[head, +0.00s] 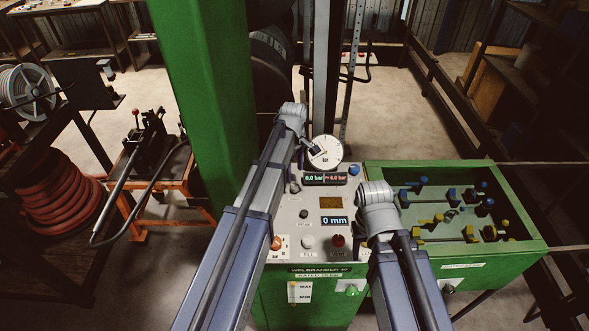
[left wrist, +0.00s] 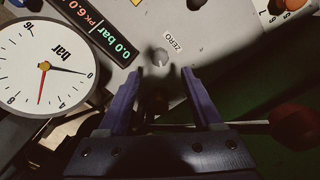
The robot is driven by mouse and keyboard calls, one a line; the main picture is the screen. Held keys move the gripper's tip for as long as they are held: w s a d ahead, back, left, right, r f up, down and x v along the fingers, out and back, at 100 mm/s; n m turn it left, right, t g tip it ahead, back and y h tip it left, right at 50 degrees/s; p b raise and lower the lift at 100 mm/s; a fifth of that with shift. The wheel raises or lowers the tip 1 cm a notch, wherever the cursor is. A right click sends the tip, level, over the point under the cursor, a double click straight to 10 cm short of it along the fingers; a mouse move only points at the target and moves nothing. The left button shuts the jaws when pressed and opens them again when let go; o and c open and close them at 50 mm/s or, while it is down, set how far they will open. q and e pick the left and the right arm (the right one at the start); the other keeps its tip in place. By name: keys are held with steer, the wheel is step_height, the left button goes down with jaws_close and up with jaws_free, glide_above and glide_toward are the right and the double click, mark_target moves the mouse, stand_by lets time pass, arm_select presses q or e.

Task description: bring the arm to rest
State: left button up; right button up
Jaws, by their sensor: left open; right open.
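My left gripper (left wrist: 165,85) is open and empty in the left wrist view, its two dark blue fingers apart. Between and beyond the fingertips is a round grey button (left wrist: 161,55) beside a ZERO label on the machine's panel. I cannot tell if the fingers touch anything. In the head view my left arm reaches over the panel (head: 318,217), beside the round gauge (head: 326,153), and hides most of that gripper. My right arm (head: 378,212) stands in front of the panel's right side.
A green tray (head: 520,255) with blue and yellow-topped pieces lies to the right. A green column (head: 195,100) stands behind left. A hand pump (head: 150,140) stands on an orange stand.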

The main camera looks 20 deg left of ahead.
stand_by(0.3)
